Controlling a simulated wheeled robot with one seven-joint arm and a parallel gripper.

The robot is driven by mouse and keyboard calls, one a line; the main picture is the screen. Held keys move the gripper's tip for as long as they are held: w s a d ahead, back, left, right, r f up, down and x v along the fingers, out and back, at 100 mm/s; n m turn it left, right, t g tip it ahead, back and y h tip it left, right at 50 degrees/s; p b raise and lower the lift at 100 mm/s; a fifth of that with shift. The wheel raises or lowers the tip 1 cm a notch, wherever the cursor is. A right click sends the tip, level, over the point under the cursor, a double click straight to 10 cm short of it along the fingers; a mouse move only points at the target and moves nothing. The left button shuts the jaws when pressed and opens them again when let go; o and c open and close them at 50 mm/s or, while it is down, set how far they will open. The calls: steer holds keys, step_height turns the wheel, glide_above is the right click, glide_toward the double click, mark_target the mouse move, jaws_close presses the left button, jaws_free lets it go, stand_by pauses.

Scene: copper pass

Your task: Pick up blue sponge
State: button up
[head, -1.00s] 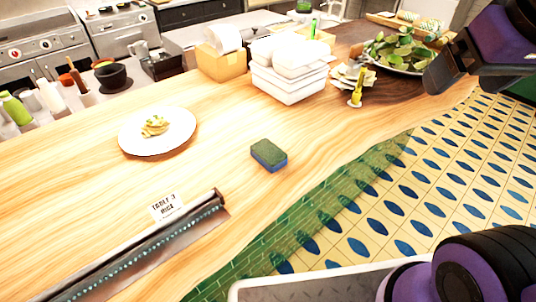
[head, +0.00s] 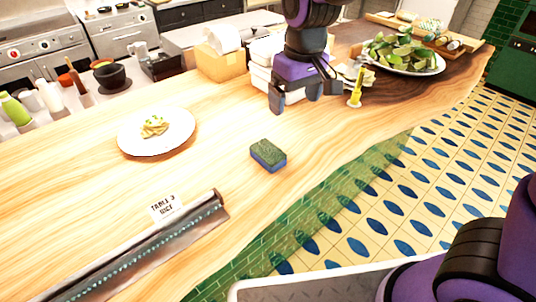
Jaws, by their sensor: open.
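The blue sponge (head: 268,156) lies flat on the wooden counter (head: 215,185), near its front edge. It has a dark green top and a blue side. My gripper (head: 294,108) is open and empty, with its fingers pointing down. In the picture it is above and slightly right of the sponge, apart from it, in front of the stacked white containers.
A white plate of food (head: 157,132) is left of the sponge. A ticket rail (head: 150,250) with a paper slip (head: 164,207) lies at the front left. Counter around the sponge is clear.

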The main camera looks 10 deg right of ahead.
steer(key=n, duration=0.1)
glide_toward(268, 150)
steer(key=shift+g+h, duration=0.3)
steer(key=shift+h, duration=0.1)
steer(key=f, duration=0.5)
steer(key=shift+a, duration=0.4)
steer(key=shift+w+f, duration=0.2)
steer(key=shift+f, duration=2.5)
steer(key=c, duration=1.1)
steer(key=shift+o, duration=0.2)
steer(key=shift+r, duration=0.15)
